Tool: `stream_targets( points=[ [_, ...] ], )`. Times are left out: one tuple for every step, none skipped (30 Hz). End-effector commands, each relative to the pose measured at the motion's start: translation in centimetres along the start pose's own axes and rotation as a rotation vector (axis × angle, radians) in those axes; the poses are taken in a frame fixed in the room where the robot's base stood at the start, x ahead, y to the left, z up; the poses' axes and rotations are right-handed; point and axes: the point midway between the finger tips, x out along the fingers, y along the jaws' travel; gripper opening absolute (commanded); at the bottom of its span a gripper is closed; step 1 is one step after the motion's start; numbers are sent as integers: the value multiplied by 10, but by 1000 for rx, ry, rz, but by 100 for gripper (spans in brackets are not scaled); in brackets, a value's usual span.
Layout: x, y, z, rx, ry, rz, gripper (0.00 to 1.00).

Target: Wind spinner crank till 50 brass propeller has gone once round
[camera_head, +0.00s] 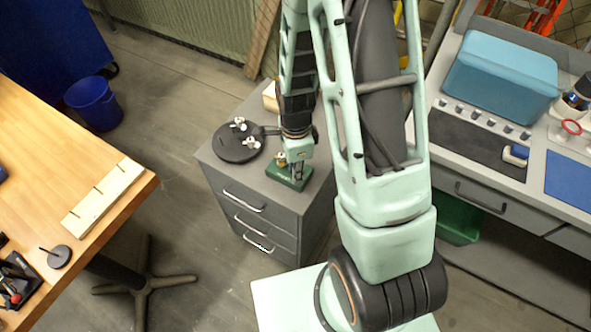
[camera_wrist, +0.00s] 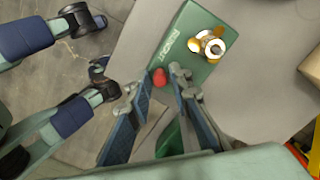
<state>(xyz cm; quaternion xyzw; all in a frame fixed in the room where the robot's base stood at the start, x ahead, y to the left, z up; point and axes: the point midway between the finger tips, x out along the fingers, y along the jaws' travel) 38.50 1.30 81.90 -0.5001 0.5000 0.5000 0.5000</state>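The spinner has a green base (camera_head: 288,177) on top of the grey cabinet, with its small brass propeller (camera_head: 281,159) standing up from it. In the wrist view the green box (camera_wrist: 186,50) carries pale lettering, and the propeller (camera_wrist: 211,45) shows brass and white lobes around a hub. The round red knob of the crank (camera_wrist: 160,78) lies between the tips of my gripper (camera_wrist: 162,77), closer to the left finger. The fingers are apart; I cannot tell whether they touch the knob. In the head view my gripper (camera_head: 297,172) is low at the spinner, partly hidden by my arm.
On the grey cabinet (camera_head: 215,157), left of the spinner, a black round stand (camera_head: 232,152) holds small propellers. A wooden table (camera_head: 60,140) with a pegged block (camera_head: 103,200) is at left. A workbench with a blue box (camera_head: 500,80) is at right.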

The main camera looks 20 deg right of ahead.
Motion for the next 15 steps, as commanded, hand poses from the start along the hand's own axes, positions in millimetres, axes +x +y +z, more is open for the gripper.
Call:
stream_targets(
  points=[
    [0,0,0,0,0,0,11],
    [0,0,0,0,0,0,8],
    [0,0,0,0,0,0,4],
    [0,0,0,0,0,0,0],
    [0,0,0,0,0,0,0],
    [0,0,0,0,0,0,0],
    [0,0,0,0,0,0,0],
    [0,0,0,0,0,0,0],
    [0,0,0,0,0,0,0],
    [0,0,0,-1,0,0,0],
    [0,0,0,-2,0,0,0],
    [0,0,0,-5,0,0,0],
    [0,0,0,-8,0,-1,0],
    [0,0,0,-13,0,-1,0],
    [0,0,0,-22,0,-1,0]
  ],
)
